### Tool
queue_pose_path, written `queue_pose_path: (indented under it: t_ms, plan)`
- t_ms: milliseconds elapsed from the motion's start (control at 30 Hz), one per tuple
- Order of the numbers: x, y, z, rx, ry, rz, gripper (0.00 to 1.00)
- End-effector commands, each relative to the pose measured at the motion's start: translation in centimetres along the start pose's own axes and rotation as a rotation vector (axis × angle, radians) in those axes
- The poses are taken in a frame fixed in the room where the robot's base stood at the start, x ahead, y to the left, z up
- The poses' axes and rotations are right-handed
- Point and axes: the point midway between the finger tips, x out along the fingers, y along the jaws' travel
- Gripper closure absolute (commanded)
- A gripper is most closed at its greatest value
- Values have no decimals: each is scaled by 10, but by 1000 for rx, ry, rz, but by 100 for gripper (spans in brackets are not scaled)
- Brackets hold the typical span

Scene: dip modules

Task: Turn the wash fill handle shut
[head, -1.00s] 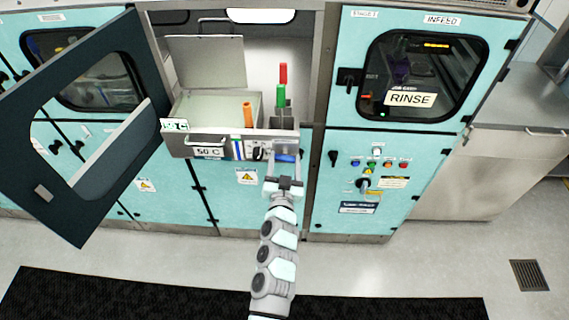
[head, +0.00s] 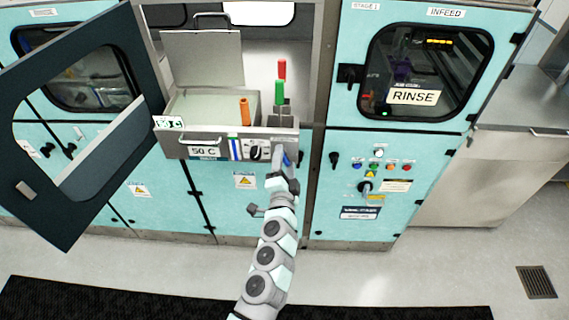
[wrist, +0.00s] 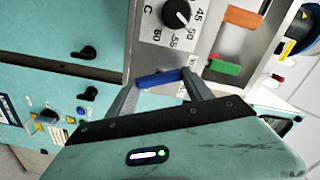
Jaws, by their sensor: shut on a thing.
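The blue handle (head: 288,159), which fits the wash fill handle, sits at the right end of the wash tank's front panel (head: 222,155). Its own label is not readable. My gripper (head: 281,158) is at that end of the panel and partly hides the handle. In the wrist view the blue handle (wrist: 163,78) lies between my two fingertips (wrist: 160,79), and the jaws are shut on it. In the head view it looks tilted rather than level.
A black dial (head: 257,151) is just left of the handle. Orange (head: 245,111), green (head: 280,93) and red (head: 282,69) upright pieces stand behind the panel. An open dark door (head: 62,215) is at left; the RINSE cabinet (head: 425,165) is at right.

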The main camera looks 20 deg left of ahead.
Motion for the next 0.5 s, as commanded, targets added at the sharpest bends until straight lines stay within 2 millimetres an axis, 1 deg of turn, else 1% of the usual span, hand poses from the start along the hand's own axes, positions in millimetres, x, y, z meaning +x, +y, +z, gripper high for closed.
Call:
queue_pose_path:
  t_ms: [33,200,500]
  plan:
    - [0,3,0,48,1,2,80]
    - [0,3,0,190,3,1,80]
    - [0,2,0,374,2,1,80]
